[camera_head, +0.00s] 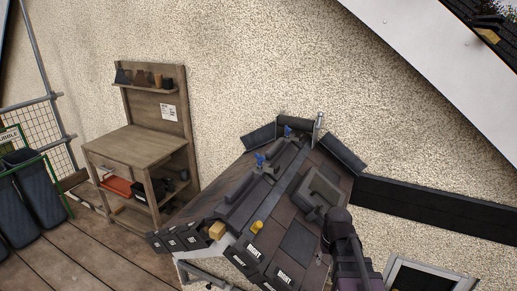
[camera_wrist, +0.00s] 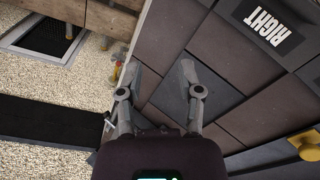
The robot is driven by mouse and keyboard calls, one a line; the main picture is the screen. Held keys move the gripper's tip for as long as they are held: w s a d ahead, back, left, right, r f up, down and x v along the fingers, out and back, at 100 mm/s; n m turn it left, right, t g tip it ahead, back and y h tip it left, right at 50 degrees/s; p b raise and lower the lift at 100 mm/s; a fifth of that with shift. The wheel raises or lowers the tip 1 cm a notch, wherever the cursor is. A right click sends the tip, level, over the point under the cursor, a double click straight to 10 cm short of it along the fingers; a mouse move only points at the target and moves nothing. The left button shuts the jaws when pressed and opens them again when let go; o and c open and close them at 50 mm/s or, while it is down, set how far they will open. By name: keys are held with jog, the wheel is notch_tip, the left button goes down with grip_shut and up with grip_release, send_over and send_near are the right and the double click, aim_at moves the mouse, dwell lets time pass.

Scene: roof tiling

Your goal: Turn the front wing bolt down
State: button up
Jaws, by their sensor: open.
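Two small blue pieces, which look like the wing bolts, stand on the dark tiled roof mock-up (camera_head: 262,210) in the head view. The nearer blue wing bolt (camera_head: 261,160) is on the left edge of the tiles, and the farther blue wing bolt (camera_head: 287,131) is near the wall. My gripper (camera_head: 314,212) is over the right part of the tiles, to the right of and apart from both. In the wrist view my gripper (camera_wrist: 160,72) has its two fingers spread, with only flat dark tiles showing between them. Neither blue bolt shows in the wrist view.
A yellow knob (camera_head: 257,226) sits near the roof's front edge; it also shows in the wrist view (camera_wrist: 308,146). A small wooden block (camera_head: 217,230) lies left of it. Labelled tiles (camera_head: 283,277) line the front edge. A wooden workbench (camera_head: 145,147) stands left, against the pebbled wall.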

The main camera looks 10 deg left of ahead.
jog(key=w+a+r+n+t+y+p, duration=0.1)
jog(key=w+a+r+n+p, duration=0.1)
jog(key=w+a+r+p, duration=0.5)
jog(key=w+a+r+n+y+p, duration=0.1)
jog(key=w+a+r+n+p, duration=0.2)
jog(key=w+r+p, duration=0.65)
jog(key=n+t+y+p, duration=0.1)
jog(key=n+p, duration=0.3)
jog(key=p, duration=0.7)
send_near(260, 155)
jog(key=w+v, duration=0.1)
jog(key=v, duration=0.2)
jog(key=shift+s+d+r, duration=0.1)
jog(key=shift+s+r, duration=0.15)
jog(key=shift+s, duration=0.35)
jog(key=shift+f+b, duration=0.15)
jog(key=shift+b, duration=0.15)
jog(key=b+x, duration=1.2)
jog(key=x, duration=0.1)
jog(key=shift+w+f, duration=0.15)
jog(key=shift+w, duration=0.1)
